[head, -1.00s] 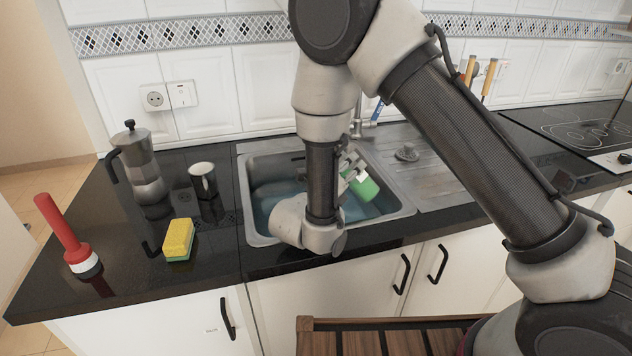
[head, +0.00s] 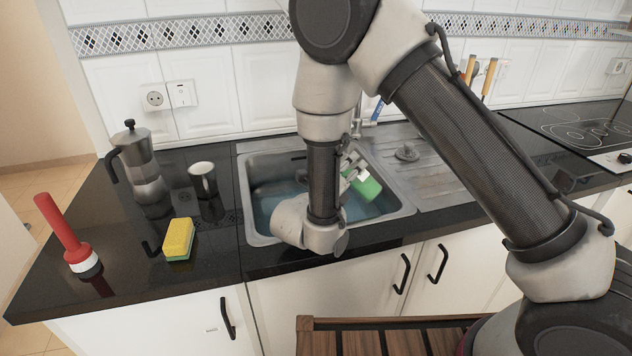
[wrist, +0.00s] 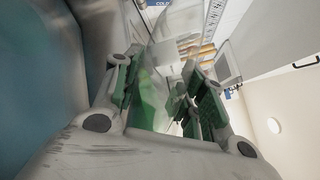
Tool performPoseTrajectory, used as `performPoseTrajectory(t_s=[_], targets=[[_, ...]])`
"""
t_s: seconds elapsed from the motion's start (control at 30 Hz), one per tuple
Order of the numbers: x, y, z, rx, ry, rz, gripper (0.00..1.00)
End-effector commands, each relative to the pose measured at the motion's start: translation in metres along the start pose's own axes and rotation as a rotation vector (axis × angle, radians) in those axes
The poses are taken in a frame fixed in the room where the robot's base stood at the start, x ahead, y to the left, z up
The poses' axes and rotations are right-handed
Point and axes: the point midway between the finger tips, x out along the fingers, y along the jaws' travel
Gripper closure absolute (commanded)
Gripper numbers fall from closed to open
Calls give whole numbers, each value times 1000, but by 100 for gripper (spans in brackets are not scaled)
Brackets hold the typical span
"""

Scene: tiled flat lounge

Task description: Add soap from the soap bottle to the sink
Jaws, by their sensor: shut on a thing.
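The soap bottle (head: 366,187) shows as a green body in the head view, tilted over the right part of the sink. In the wrist view the clear and green bottle (wrist: 150,97) lies between the dark finger pads. My gripper (head: 352,172) is shut on it; it also shows in the wrist view (wrist: 155,90). The sink (head: 259,222) is a steel basin with bluish water (head: 268,203) in it. My forearm hides the basin's middle. I cannot tell whether soap is flowing out.
A yellow sponge (head: 178,238), a red-handled plunger-like tool (head: 66,231), a moka pot (head: 141,168) and a mug (head: 203,179) stand left of the sink. The tap (head: 357,125) rises behind it. The drainboard (head: 425,180) and hob (head: 575,128) lie to the right.

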Motion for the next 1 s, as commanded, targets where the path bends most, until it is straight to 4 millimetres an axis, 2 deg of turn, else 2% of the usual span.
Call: performPoseTrajectory(t_s=[1.0], targets=[[0,-2,-3,-62,0,0,89]])
